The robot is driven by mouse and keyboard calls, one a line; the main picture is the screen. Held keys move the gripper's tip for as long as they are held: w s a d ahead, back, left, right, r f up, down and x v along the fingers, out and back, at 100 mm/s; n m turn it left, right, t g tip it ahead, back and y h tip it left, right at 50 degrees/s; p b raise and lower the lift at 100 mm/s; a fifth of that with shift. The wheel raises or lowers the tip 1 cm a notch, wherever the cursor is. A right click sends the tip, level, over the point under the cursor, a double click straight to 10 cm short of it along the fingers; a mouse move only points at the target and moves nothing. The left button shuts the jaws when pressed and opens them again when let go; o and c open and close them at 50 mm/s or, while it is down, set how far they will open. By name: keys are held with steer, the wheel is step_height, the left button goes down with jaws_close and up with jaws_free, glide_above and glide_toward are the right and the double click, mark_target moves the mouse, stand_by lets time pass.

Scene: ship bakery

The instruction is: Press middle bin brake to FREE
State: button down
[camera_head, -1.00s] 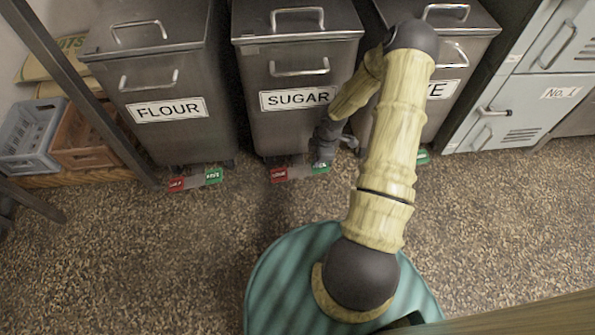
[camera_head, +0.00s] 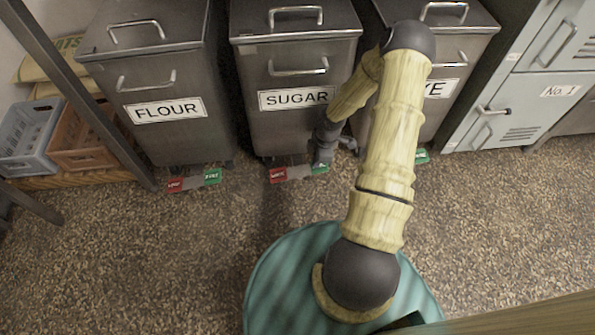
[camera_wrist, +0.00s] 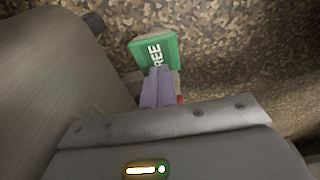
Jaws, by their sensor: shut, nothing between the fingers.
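The middle bin (camera_head: 297,95), a dark metal bin labelled SUGAR, stands between the FLOUR bin and a third bin. At its foot is a brake bar with a red pedal (camera_head: 278,175) on the left and a green pedal (camera_head: 320,169) on the right, partly covered by my gripper. My gripper (camera_head: 322,160) points down over the green end. In the wrist view the green pedal (camera_wrist: 150,47) reads FREE, and my shut, empty fingers (camera_wrist: 157,88) overlap its near edge. I cannot tell whether they touch it. A sliver of red (camera_wrist: 180,99) shows beside the fingers.
The FLOUR bin (camera_head: 165,100) stands left with its own red and green pedals (camera_head: 195,180). The right bin (camera_head: 440,95) is partly behind my arm, its green pedal (camera_head: 422,156) showing. Grey lockers (camera_head: 500,110) stand far right. Crates (camera_head: 80,140) sit left. The speckled floor in front is clear.

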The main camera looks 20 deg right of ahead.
steer(key=shift+a+f, duration=0.1)
steer(key=shift+s+f, duration=0.1)
steer(key=shift+f, duration=0.15)
steer(key=shift+f+b, duration=0.55)
steer(key=shift+f, duration=0.3)
stand_by(0.9)
steer(key=shift+r, duration=0.1)
step_height(320, 180, up, 7)
steer(key=p, duration=0.8)
stand_by(0.8)
